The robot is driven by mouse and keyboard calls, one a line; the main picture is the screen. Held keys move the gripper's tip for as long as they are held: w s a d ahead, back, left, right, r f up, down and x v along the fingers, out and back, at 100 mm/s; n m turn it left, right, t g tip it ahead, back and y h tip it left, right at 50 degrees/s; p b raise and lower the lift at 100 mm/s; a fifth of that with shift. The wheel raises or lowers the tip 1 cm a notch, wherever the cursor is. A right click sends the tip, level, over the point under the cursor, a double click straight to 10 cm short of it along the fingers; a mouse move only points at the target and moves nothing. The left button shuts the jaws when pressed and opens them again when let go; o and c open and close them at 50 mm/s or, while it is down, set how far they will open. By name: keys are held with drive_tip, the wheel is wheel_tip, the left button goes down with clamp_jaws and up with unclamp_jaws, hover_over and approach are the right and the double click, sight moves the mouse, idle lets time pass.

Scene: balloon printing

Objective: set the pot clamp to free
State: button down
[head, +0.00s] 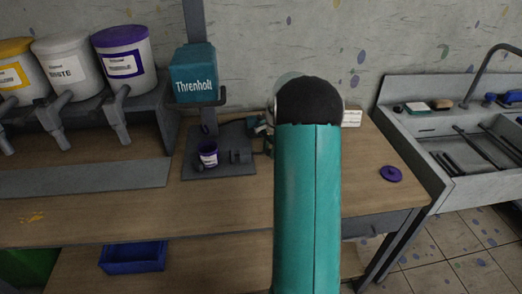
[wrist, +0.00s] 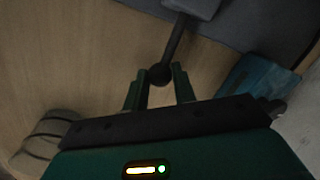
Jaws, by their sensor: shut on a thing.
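In the wrist view a dark lever (wrist: 175,42) with a round black knob (wrist: 160,74) runs down from a grey part at the top. My gripper (wrist: 160,88) has its two green fingers on either side of the knob and is shut on it. In the head view a small pot with a purple label (head: 208,155) stands on the dark base (head: 225,169) of the teal Threnholl machine (head: 194,75). My gripper (head: 262,128) is mostly hidden behind my arm, right of the machine. The lever's setting cannot be told.
Several dispensing tubs (head: 124,58) stand on a grey rack at the left. A purple lid (head: 391,173) lies on the wooden table (head: 235,213) at the right. A sink (head: 460,140) stands further right. A blue bin (head: 133,256) sits below.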

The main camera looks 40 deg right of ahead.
drive_tip(key=shift+s+d, duration=0.55)
drive_tip(key=shift+d, duration=0.25)
drive_tip(key=c, duration=1.1)
unclamp_jaws()
drive_tip(key=shift+d, duration=0.1)
drive_tip(key=shift+c, duration=0.2)
wheel_tip(320, 180, up, 14)
drive_tip(key=s, duration=0.2)
drive_tip(key=shift+s+f, duration=0.2)
drive_tip(key=shift+s, duration=0.05)
